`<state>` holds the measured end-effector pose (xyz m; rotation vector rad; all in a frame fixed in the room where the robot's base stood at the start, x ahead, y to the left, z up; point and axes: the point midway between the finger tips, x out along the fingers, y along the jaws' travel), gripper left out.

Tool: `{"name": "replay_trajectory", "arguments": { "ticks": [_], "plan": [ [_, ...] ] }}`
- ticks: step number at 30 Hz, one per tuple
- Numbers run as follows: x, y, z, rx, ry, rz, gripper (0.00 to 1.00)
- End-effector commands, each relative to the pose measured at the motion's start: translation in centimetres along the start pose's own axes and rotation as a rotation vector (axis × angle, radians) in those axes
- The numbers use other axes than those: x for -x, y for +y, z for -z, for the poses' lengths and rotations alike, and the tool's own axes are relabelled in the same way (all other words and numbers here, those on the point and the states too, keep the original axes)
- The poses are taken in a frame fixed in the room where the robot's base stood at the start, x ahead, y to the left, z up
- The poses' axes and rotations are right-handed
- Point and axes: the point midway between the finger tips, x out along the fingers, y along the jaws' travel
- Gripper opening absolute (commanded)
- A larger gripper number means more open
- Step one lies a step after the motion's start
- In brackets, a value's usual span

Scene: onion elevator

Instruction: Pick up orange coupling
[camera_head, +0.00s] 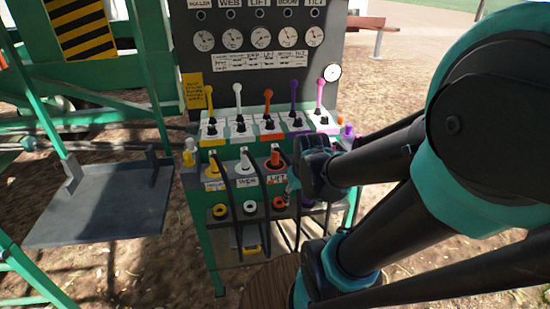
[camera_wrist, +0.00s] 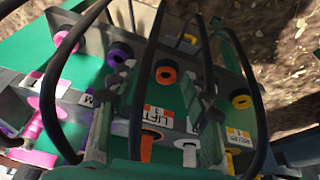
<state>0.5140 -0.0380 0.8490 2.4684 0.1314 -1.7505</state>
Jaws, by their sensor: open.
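The orange coupling (camera_head: 276,158) stands upright in the lower row of the green control stand, above the LIFT label. In the wrist view the orange coupling (camera_wrist: 147,148) is near the bottom centre, between my fingers' sides. An orange ring socket (camera_head: 279,203) sits below it on the stand, and this ring also shows in the wrist view (camera_wrist: 166,75). My gripper (camera_head: 293,187) is just right of the coupling, partly hidden by my arm. In the wrist view my gripper (camera_wrist: 163,88) is open, its fingers apart on either side of the LIFT label, holding nothing.
Black hoses (camera_head: 232,190) loop in front of the stand and cross the wrist view. White (camera_head: 245,161) and yellow (camera_head: 214,169) couplings stand to the left. Coloured levers (camera_head: 267,108) rise above. A dark metal plate (camera_head: 100,212) lies left, over bare ground.

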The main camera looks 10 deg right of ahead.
Motion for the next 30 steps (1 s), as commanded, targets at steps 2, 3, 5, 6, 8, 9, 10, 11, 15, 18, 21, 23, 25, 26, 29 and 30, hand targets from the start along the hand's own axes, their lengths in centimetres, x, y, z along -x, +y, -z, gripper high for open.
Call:
{"name": "replay_trajectory", "arguments": {
  "ticks": [2, 3, 5, 6, 8, 9, 10, 11, 15, 18, 21, 23, 25, 26, 29, 30],
  "plan": [
    [1.2, 0.1, 3.6, 0.144, -0.033, 0.01, 0.48],
    [2.0, 0.2, 5.5, 0.237, -0.053, 0.018, 0.48],
    [3.3, 0.2, 8.5, 0.383, -0.086, 0.035, 0.48],
    [4.1, 0.2, 10.4, 0.483, -0.106, 0.048, 0.48],
    [5.5, 0.2, 13.2, 0.633, -0.135, 0.073, 0.48],
    [6.4, 0.1, 14.9, 0.731, -0.154, 0.092, 0.48],
    [7.1, 0.1, 16.2, 0.804, -0.167, 0.106, 0.48],
    [7.8, 0.0, 17.5, 0.874, -0.179, 0.122, 0.48],
    [10.7, -0.3, 22.1, 1.159, -0.219, 0.194, 0.48],
    [12.2, -0.6, 24.1, 1.298, -0.235, 0.236, 0.48],
    [13.0, -0.7, 25.2, 1.38, -0.243, 0.262, 0.48],
    [13.1, -0.7, 25.4, 1.404, -0.244, 0.27, 0.48],
    [12.6, -0.7, 25.4, 1.416, -0.245, 0.274, 0.48],
    [12.3, -0.8, 25.2, 1.418, -0.245, 0.275, 0.48],
    [10.6, -0.8, 24.6, 1.416, -0.245, 0.274, 0.48],
    [9.8, -0.8, 24.3, 1.416, -0.245, 0.274, 0.48]
  ]
}}
